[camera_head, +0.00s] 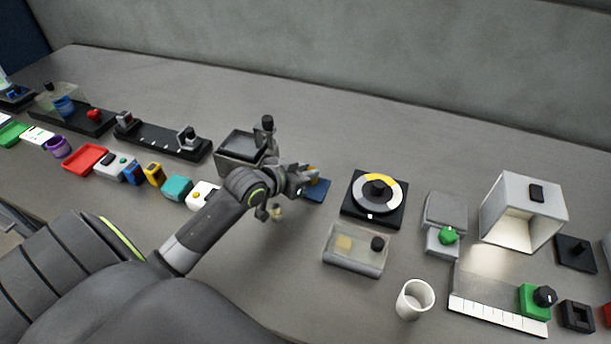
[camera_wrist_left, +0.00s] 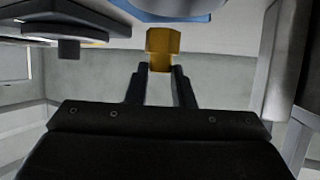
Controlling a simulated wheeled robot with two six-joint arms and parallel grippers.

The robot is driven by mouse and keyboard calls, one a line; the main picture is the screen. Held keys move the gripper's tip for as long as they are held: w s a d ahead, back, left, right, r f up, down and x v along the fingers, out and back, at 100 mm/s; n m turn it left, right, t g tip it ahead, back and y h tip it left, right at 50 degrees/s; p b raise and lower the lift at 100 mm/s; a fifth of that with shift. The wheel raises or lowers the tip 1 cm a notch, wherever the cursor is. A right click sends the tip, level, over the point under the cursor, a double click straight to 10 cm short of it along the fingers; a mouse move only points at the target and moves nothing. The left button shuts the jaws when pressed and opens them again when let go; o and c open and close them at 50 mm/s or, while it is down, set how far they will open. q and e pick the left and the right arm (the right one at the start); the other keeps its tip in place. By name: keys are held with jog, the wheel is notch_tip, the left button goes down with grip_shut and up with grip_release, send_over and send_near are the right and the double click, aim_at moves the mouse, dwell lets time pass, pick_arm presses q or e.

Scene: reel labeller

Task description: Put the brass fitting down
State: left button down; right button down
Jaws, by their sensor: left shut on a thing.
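My left gripper (camera_head: 308,177) is over the middle of the grey bench, beside a flat dark blue pad (camera_head: 319,190). In the left wrist view its two dark fingers (camera_wrist_left: 160,85) are shut on the brass fitting (camera_wrist_left: 161,48), a golden block-like piece sticking out past the fingertips. I cannot tell whether the fitting touches the pad. My right gripper is in neither view.
A dark open-topped box (camera_head: 238,155) stands behind my left wrist. A dial with a yellow and white ring (camera_head: 377,190), a clear-lidded box (camera_head: 355,252) and a white cup (camera_head: 414,299) stand to the right. Small coloured items line the left. The bench behind the pad is clear.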

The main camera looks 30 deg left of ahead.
pick_arm(q)
jog(key=shift+f, duration=0.85)
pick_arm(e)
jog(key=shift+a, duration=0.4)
pick_arm(q)
jog(key=shift+f, duration=0.1)
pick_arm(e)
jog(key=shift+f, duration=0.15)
pick_arm(q)
jog(key=c, duration=1.3)
grip_release()
jog(key=shift+o, duration=0.2)
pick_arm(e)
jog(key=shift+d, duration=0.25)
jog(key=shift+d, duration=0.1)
pick_arm(q)
jog(key=shift+s+a+r, duration=0.1)
jog(key=shift+s+r, duration=0.05)
jog(key=shift+r, duration=0.05)
jog(key=v, duration=1.1)
jog(key=shift+s+r+p, duration=0.1)
jog(key=shift+s+p, duration=0.2)
jog(key=shift+s, duration=0.05)
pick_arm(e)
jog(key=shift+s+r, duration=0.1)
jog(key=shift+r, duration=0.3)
